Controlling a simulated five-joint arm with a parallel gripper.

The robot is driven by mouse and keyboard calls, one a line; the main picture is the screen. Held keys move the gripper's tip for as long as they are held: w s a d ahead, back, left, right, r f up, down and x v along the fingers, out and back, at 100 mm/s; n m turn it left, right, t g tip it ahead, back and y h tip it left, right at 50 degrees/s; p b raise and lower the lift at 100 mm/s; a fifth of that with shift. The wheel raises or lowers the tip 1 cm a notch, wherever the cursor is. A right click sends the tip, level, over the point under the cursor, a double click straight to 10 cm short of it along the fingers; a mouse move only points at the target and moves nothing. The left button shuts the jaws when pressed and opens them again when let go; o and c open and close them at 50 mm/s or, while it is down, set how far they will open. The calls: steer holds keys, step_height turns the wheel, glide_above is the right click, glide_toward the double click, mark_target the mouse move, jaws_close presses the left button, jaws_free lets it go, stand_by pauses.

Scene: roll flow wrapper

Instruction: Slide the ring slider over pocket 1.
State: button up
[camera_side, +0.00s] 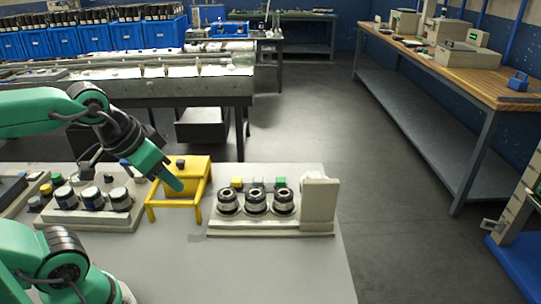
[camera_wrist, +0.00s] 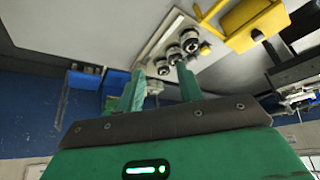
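A pale fixture (camera_side: 270,229) on the grey table holds a row of three round pockets with dark-and-silver rings, left (camera_side: 228,201), middle (camera_side: 256,201) and right (camera_side: 283,201). I cannot tell which is pocket 1, nor which part is the ring slider. A tall pale block (camera_side: 319,200) stands at the fixture's right end. My gripper (camera_side: 177,185) is over the yellow stand, left of the fixture and apart from the rings. In the wrist view my gripper (camera_wrist: 161,78) has its two green fingers spread, with nothing held between them. The fixture (camera_wrist: 152,47) shows beyond the fingertips.
The yellow stand (camera_side: 181,184) is just left of the fixture, under my gripper. Yellow, white and green buttons line the fixture's back. A tray of dark, silver-topped cylinders (camera_side: 92,215) lies further left. The table front (camera_side: 270,270) is clear.

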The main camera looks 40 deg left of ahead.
steer(key=o, duration=0.6)
steer(key=shift+c, duration=0.2)
steer(key=o, duration=0.7)
steer(key=shift+w+d+r, duration=0.1)
steer(key=shift+w+r, duration=0.2)
steer(key=shift+w, duration=0.15)
steer(key=shift+o, duration=0.7)
steer(key=w+d+r+n+g, duration=0.1)
steer(key=w+d+r+n, duration=0.1)
steer(key=w, duration=0.5)
steer(key=shift+w+r+g, duration=0.3)
steer(key=shift+w+r, duration=0.1)
steer(key=shift+r, duration=0.3)
steer(key=n+g, duration=0.4)
steer(key=n, duration=0.3)
glide_above(321, 181)
step_height(321, 181, down, 10)
steer(key=shift+r, duration=0.25)
steer(key=shift+f, duration=0.1)
steer(key=shift+f, duration=3.85)
